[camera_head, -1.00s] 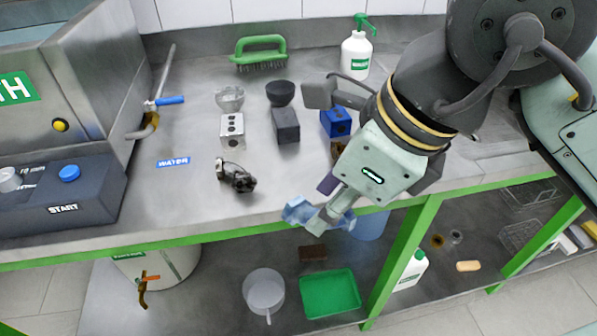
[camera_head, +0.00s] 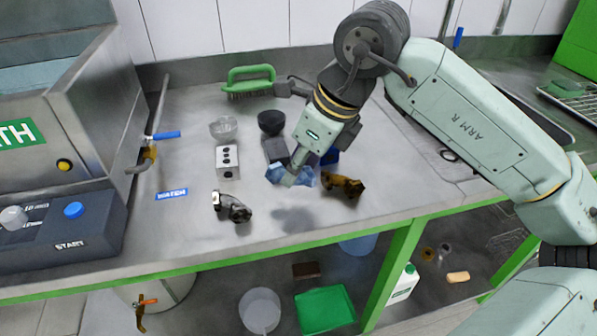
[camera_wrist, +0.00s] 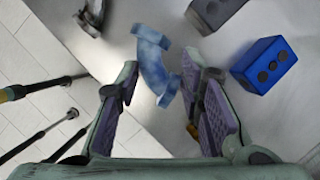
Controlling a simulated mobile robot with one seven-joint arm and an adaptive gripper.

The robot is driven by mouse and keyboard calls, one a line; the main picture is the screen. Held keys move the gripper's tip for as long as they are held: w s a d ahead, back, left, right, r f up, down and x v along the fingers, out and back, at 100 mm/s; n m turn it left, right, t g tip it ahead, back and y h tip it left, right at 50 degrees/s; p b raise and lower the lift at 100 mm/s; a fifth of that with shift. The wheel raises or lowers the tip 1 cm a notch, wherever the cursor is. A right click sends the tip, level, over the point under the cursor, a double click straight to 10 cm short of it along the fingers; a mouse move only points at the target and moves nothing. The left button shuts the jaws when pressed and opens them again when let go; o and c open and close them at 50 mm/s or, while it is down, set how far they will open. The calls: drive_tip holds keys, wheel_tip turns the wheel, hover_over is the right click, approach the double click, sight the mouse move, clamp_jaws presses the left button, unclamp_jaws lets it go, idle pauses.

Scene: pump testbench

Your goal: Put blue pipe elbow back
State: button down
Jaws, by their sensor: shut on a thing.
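The blue pipe elbow (camera_head: 280,174) is pale, mottled blue. It is held in the air above the bench, with a soft shadow below it. My gripper (camera_head: 293,176) is shut on it; in the wrist view the elbow (camera_wrist: 155,65) sticks out beyond the purple finger pads (camera_wrist: 163,95). A blue block with holes (camera_head: 330,157) stands behind my gripper, partly hidden; it shows clearly in the wrist view (camera_wrist: 265,63). A dark grey block (camera_head: 276,150) and a light grey block (camera_head: 228,161) stand to its left.
A brass-coloured elbow (camera_head: 342,185) lies just right of my gripper. A dark metallic elbow (camera_head: 232,206) lies at front left. A clear bowl (camera_head: 224,128), a black bowl (camera_head: 271,121) and a green brush (camera_head: 250,79) stand further back. The bench's green front edge (camera_head: 250,257) is nearby.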

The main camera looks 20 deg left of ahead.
sight(302, 172)
drive_tip(key=f, duration=0.1)
drive_tip(key=f+p, duration=0.1)
drive_tip(key=f, duration=0.1)
drive_tip(key=shift+w+a+f, duration=0.1)
drive_tip(key=shift+w+a, duration=0.05)
drive_tip(key=shift+w, duration=0.05)
drive_tip(key=shift+f, duration=0.2)
drive_tip(key=shift+f, duration=0.2)
drive_tip(key=c, duration=1.1)
unclamp_jaws()
drive_tip(key=shift+r, duration=0.15)
drive_tip(key=shift+r, duration=0.2)
drive_tip(key=b+v, duration=0.1)
drive_tip(key=v, duration=1)
drive_tip(key=shift+s+r+b, duration=0.1)
drive_tip(key=shift+r+b, duration=0.2)
drive_tip(key=shift+r, duration=0.1)
drive_tip(key=shift+s+f, duration=0.1)
